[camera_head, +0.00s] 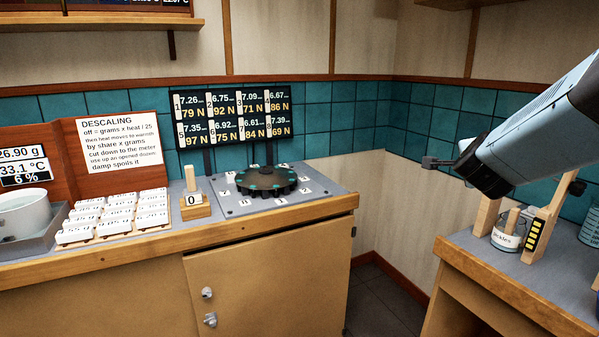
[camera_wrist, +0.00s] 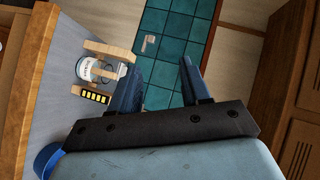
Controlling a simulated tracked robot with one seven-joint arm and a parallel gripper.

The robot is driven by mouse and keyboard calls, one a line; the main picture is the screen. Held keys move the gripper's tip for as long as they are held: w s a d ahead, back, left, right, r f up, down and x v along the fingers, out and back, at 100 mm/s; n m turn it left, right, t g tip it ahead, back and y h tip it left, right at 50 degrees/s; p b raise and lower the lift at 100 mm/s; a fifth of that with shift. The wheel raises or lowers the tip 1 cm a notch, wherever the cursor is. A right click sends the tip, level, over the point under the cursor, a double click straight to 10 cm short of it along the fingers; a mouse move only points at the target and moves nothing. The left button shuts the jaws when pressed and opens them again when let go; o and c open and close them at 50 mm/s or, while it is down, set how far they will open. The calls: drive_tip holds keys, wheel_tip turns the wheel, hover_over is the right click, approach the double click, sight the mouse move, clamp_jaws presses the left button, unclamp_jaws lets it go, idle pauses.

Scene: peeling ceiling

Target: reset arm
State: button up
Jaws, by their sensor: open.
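My arm (camera_head: 540,120) reaches in from the right edge in the head view, raised above the right-hand counter. Its dark end points left and down in front of the teal tiles. In the wrist view my gripper (camera_wrist: 158,78) shows two dark blue fingers spread apart with nothing between them. Teal tiles show behind the gap. A glass jar (camera_head: 506,238) with a paper label stands on the right counter, below the arm. The jar also shows in the wrist view (camera_wrist: 88,68), to the left of the fingers and apart from them.
The right counter (camera_head: 480,250) holds the jar's wooden stand (camera_head: 543,228). The left counter (camera_head: 120,255) holds numbered white tiles (camera_head: 100,220), a wooden block marked 0 (camera_head: 193,200) and a dark round carousel (camera_head: 266,182). Display panels (camera_head: 230,118) rise behind it. A floor gap (camera_head: 385,295) separates the counters.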

drive_tip(key=s+a+f+n+g+y, duration=0.2)
drive_tip(key=s+a+n+y, duration=0.25)
drive_tip(key=a+n, duration=0.3)
drive_tip(key=s+a+f+n+g+y, duration=0.1)
drive_tip(key=s+a+n+g+y, duration=0.15)
drive_tip(key=s+a+n, duration=0.4)
drive_tip(key=s+a+f+n+g, duration=0.2)
drive_tip(key=s+a+n+g, duration=0.1)
drive_tip(key=s+n, duration=0.2)
drive_tip(key=s, duration=0.2)
drive_tip(key=shift+s+a+n, duration=0.15)
drive_tip(key=shift+s+n, duration=0.2)
drive_tip(key=shift+n, duration=0.05)
drive_tip(key=shift+c, duration=0.4)
